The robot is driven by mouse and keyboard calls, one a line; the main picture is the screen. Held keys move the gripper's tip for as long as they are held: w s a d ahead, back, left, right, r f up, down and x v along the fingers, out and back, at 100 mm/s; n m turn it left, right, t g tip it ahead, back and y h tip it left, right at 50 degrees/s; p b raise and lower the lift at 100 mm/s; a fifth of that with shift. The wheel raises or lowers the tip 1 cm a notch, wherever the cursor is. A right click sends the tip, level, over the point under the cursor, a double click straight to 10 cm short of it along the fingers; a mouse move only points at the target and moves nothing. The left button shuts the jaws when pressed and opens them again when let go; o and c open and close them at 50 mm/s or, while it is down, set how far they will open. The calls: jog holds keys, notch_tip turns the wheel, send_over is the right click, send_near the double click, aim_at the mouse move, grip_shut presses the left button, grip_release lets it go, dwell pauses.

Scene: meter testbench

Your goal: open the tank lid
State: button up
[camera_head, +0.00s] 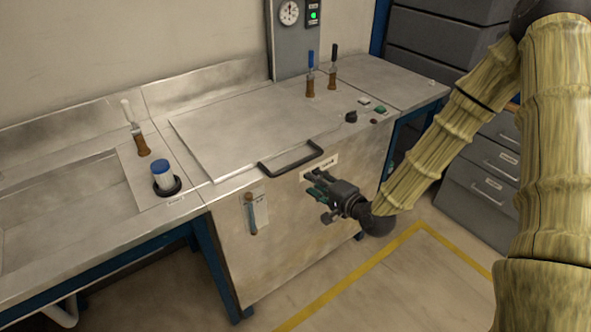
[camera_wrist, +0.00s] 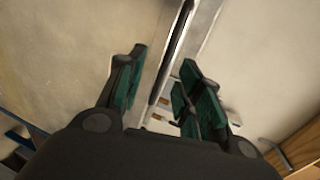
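The tank lid (camera_head: 245,125) is a flat grey metal panel lying closed on top of the bench. A black bar handle (camera_head: 291,161) is fixed along its front edge. My gripper (camera_head: 316,188) is in front of the bench's front face, slightly below and right of the handle, and looks apart from it. In the wrist view my gripper (camera_wrist: 160,92) has its green-padded fingers spread, with nothing held between them. A dark bar (camera_wrist: 172,52) runs beyond the gap between the fingers; I cannot tell for sure that it is the handle.
On the bench top stand a white-handled lever (camera_head: 133,118), a blue-topped cylinder (camera_head: 162,174), two upright levers (camera_head: 310,78) (camera_head: 333,73) and a black knob (camera_head: 351,117). A gauge panel (camera_head: 289,40) rises behind. Grey drawers (camera_head: 485,165) stand right. Floor in front is clear.

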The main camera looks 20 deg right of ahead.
aim_at(297, 166)
jog(key=x, duration=0.3)
jog(key=r+p+x, duration=0.1)
jog(key=x, duration=0.3)
jog(key=p+x, duration=0.1)
jog(key=x, duration=0.3)
jog(key=shift+w+d+r, duration=0.2)
jog(key=shift+w+r, duration=0.05)
jog(key=shift+r, duration=0.1)
grip_shut()
